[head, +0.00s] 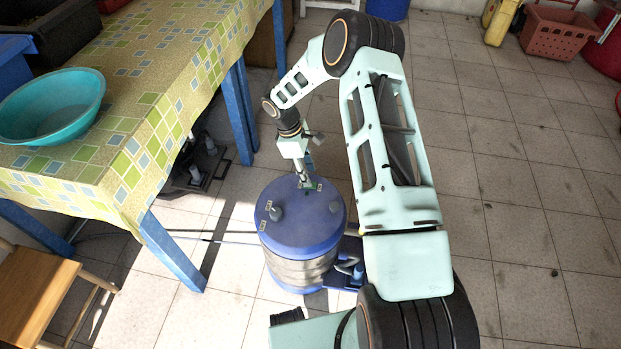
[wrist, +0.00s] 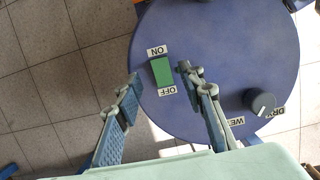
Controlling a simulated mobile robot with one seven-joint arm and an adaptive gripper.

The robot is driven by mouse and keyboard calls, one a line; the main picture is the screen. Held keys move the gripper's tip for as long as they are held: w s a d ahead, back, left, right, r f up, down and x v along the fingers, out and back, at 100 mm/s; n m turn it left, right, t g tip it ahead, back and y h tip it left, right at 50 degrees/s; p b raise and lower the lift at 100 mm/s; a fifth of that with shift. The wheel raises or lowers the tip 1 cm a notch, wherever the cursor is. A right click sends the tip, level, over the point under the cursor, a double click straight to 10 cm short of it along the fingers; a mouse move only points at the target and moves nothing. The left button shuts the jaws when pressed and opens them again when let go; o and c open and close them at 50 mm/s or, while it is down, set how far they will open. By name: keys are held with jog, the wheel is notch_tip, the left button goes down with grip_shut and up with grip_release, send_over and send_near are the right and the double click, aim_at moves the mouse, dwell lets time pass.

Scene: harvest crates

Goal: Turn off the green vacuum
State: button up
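The vacuum is a blue drum with a blue round lid (head: 312,224) and a silvery band, standing on the floor below my arm; I see no green body. In the wrist view its lid (wrist: 215,40) bears a green rocker switch (wrist: 161,74) between an ON label (wrist: 157,50) and an OFF label (wrist: 167,91). A dark grey knob (wrist: 261,102) sits at the right by WET and DRY labels. My gripper (wrist: 158,72) is open and empty, its fingertips either side of the switch. In the head view my gripper (head: 307,184) is over the lid; contact cannot be told.
A table (head: 165,75) with a patterned cloth and blue legs stands at the left, holding a teal basin (head: 50,112). A wooden stool (head: 35,295) is at lower left. Dark cables cross the floor beside the vacuum. A red crate (head: 560,32) is far right; the tiled floor at right is clear.

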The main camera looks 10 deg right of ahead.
jog(key=v, duration=0.8)
jog(key=shift+a+r, duration=0.1)
jog(key=shift+r, duration=0.15)
